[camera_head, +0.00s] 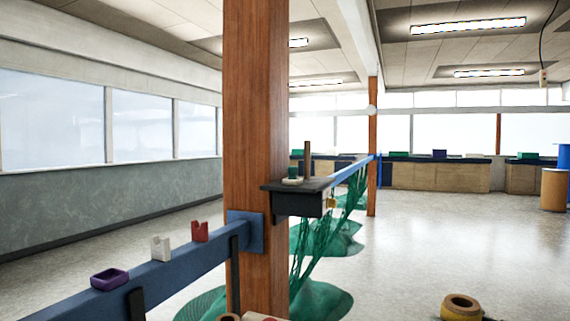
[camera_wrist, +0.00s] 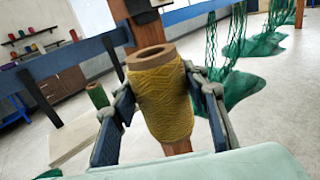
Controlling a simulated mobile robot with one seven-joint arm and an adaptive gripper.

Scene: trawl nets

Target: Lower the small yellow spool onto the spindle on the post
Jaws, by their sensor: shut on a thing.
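In the wrist view my gripper (camera_wrist: 165,95) is shut on a yellow spool (camera_wrist: 162,95), with one finger on each side. The spool is near upright, its brown ring-shaped top open. A yellow spool (camera_head: 462,308) with a brown top also shows at the lower right of the head view, cut by the bottom edge; it looks like the held one. The spindle (camera_head: 306,158) is a dark upright rod on a black shelf (camera_head: 298,204) fixed to the wooden post (camera_head: 256,120). The spool is apart from the spindle, lower and to its right in the head view.
A small green item on a pale base (camera_head: 292,178) sits beside the spindle. A blue rail (camera_head: 170,275) left of the post carries a purple tray (camera_head: 110,279), a white block (camera_head: 160,248) and a red block (camera_head: 200,231). Green nets (camera_head: 325,245) hang behind the post. Open floor lies right.

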